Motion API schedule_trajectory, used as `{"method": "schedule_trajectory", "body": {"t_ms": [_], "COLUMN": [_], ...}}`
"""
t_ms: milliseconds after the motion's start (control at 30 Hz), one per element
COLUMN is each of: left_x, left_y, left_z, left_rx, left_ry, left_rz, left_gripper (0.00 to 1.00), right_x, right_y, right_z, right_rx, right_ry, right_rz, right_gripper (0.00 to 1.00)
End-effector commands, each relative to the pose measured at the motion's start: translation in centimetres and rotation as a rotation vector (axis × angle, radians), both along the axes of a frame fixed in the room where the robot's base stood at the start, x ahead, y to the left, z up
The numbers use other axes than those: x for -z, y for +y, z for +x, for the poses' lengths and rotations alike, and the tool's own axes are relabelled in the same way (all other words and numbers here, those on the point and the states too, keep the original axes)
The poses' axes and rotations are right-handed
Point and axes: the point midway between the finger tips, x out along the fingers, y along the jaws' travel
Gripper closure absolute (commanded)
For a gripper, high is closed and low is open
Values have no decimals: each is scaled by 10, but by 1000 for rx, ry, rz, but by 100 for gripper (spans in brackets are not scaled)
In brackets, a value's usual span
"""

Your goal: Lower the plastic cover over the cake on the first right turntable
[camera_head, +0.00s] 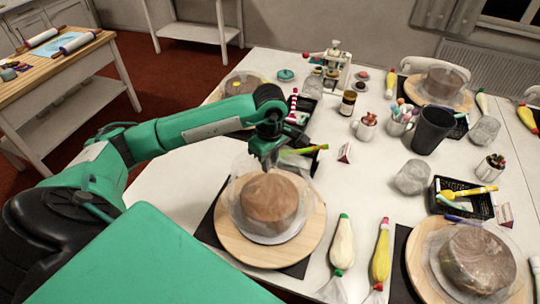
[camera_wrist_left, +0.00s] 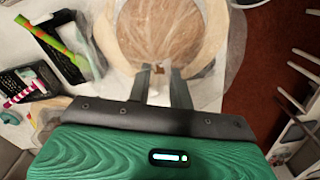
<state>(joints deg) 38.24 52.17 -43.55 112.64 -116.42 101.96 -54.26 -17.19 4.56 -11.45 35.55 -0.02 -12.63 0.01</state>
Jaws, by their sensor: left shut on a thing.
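My left gripper (camera_head: 268,162) is at the far rim of a brown cake (camera_head: 270,200) on a round wooden turntable (camera_head: 243,250). A clear plastic cover (camera_head: 236,190) surrounds this cake, and the gripper is shut on its edge. In the left wrist view the fingers (camera_wrist_left: 160,72) meet at the edge of the cover around the cake (camera_wrist_left: 160,35). Another cake (camera_head: 478,260) stands on a wooden turntable (camera_head: 423,262) at the lower right, with clear plastic around it. My right gripper is not in view.
Two piping bags, one white (camera_head: 341,243) and one yellow (camera_head: 381,252), lie between the near turntables. A black basket (camera_head: 462,200), a dark cup (camera_head: 432,130) and a clear glass (camera_head: 412,177) stand to the right. More turntables are at the back.

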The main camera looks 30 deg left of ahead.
Motion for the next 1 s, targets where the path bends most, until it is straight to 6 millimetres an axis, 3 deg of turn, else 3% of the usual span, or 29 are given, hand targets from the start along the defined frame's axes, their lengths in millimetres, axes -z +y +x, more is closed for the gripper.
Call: {"method": "schedule_trajectory", "body": {"t_ms": [200,1000], "left_x": [21,92], "left_y": [0,0], "left_z": [0,0], "left_rx": [-1,0], "left_ry": [1,-1], "left_rz": [-1,1], "left_gripper": [100,100], "right_x": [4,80], "right_y": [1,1], "right_z": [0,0], "right_rx": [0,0], "right_ry": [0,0], "right_rz": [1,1], "right_gripper": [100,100]}}
